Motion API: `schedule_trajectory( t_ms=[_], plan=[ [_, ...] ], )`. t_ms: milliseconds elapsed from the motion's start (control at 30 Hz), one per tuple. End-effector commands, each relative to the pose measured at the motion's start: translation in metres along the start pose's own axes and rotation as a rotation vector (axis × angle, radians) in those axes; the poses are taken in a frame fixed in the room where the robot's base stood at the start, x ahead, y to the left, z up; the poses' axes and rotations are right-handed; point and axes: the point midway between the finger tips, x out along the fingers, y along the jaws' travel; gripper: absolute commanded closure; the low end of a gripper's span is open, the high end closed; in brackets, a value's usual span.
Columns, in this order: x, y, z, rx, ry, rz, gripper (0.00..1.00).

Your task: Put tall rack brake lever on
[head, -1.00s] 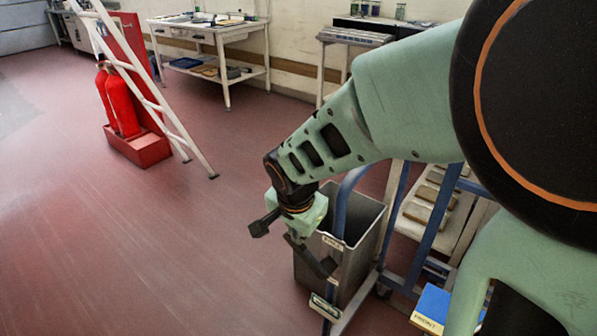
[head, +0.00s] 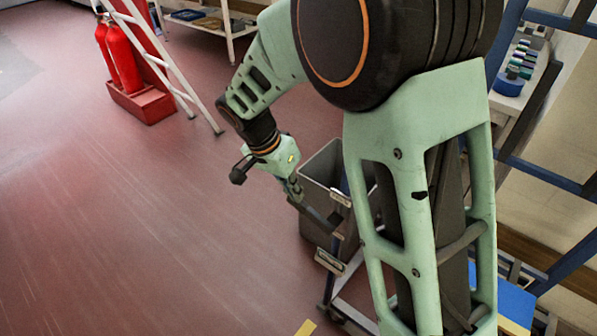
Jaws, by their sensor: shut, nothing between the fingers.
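My gripper (head: 296,190) is shut and empty, pointing down near the left side of a grey bin. A dark flat bar (head: 318,218) lies just below the fingertips, in front of the bin; it may be the brake lever, but I cannot tell whether it is on or off. I cannot tell whether the fingers touch the bar. A small plate with a label (head: 329,262) sits below it on a low frame. Blue rack framing (head: 545,172) stands at the right, but my arm hides much of what lies between.
The grey bin (head: 322,165) stands close behind my gripper. A red extinguisher stand (head: 145,103) with two red extinguishers and a white ladder (head: 175,85) are at the upper left. A shelf (head: 520,100) holds several small items. The red floor at left is clear.

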Motion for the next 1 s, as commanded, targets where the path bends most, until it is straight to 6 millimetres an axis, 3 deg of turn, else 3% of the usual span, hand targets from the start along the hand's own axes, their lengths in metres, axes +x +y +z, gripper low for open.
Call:
schedule_trajectory(
  t_ms=[733, 1000],
  plan=[
    [0.060, -0.026, 0.017, -0.173, -0.036, 0.556, 1.00],
    [0.077, -0.028, 0.022, -0.173, -0.037, 0.559, 1.00]
  ],
)
